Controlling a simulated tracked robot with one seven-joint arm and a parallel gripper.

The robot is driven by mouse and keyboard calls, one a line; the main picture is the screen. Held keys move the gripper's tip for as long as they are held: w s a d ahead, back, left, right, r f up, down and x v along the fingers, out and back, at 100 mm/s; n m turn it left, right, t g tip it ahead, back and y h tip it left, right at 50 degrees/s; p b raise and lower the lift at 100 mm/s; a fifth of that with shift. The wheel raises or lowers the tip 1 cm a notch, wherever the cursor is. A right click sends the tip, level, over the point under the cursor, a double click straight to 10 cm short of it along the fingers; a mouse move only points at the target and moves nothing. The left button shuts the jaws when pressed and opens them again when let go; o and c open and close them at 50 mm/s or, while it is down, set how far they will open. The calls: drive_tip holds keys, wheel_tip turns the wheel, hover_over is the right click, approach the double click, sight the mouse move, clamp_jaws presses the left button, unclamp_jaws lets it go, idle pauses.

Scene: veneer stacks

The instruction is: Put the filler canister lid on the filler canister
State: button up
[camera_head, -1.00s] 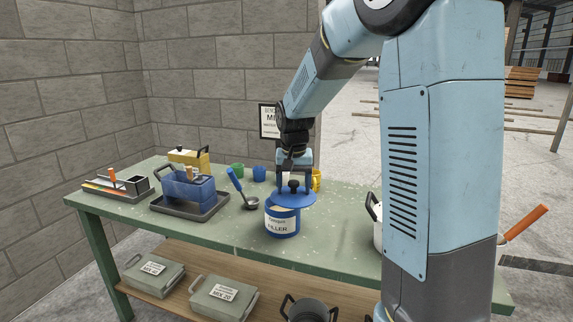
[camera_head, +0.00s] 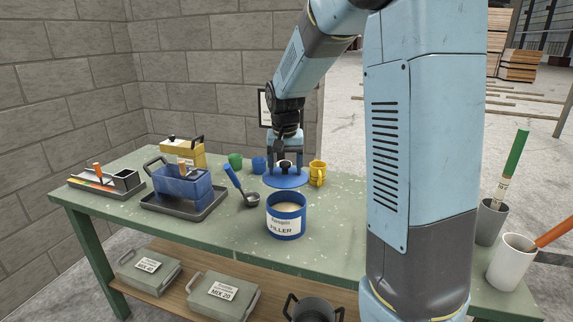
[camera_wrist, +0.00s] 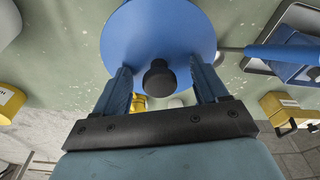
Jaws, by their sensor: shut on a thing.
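The filler canister (camera_head: 286,229) stands upright on the green bench, blue with a white label. Its top is open and pale filler shows inside. The filler canister lid (camera_head: 286,180), a flat blue disc with a black knob, is behind the canister in the head view, apart from its rim. My gripper (camera_head: 284,165) is shut on the lid from above. In the wrist view the lid (camera_wrist: 150,30) lies level beyond my fingers, with the knob (camera_wrist: 160,78) between them. I cannot tell how high the lid is above the bench.
A blue-handled ladle (camera_head: 236,181) lies left of the canister and lid. A blue caddy (camera_head: 183,187) sits in a tray at left.

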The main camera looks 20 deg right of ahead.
sight(286, 164)
drive_tip(key=shift+d+f, duration=0.15)
drive_tip(key=shift+d, duration=0.05)
drive_tip(key=shift+f, duration=3.05)
drive_tip(key=shift+s+f, duration=0.1)
drive_tip(key=shift+f, duration=0.35)
drive_tip(key=o, duration=1.1)
drive_tip(key=shift+r, duration=0.15)
drive_tip(key=r, duration=0.4)
drive_tip(key=s+r, duration=0.1)
drive_tip(key=r, duration=0.4)
drive_tip(key=s+r, duration=0.1)
drive_tip(key=r, duration=0.3)
drive_tip(key=shift+a+r, duration=0.15)
drive_tip(key=shift+a, duration=0.2)
drive_tip(key=s+r+n+t, duration=0.1)
drive_tip(key=s, duration=0.7)
drive_tip(key=s+r+n+t, duration=0.1)
drive_tip(key=s, duration=0.8)
drive_tip(key=s+d+r+n+t, duration=0.1)
drive_tip(key=s, duration=0.8)
drive_tip(key=shift+s+r+t+y, duration=0.15)
drive_tip(key=shift+r+t+y, duration=0.15)
drive_tip(key=shift+r+t, duration=0.1)
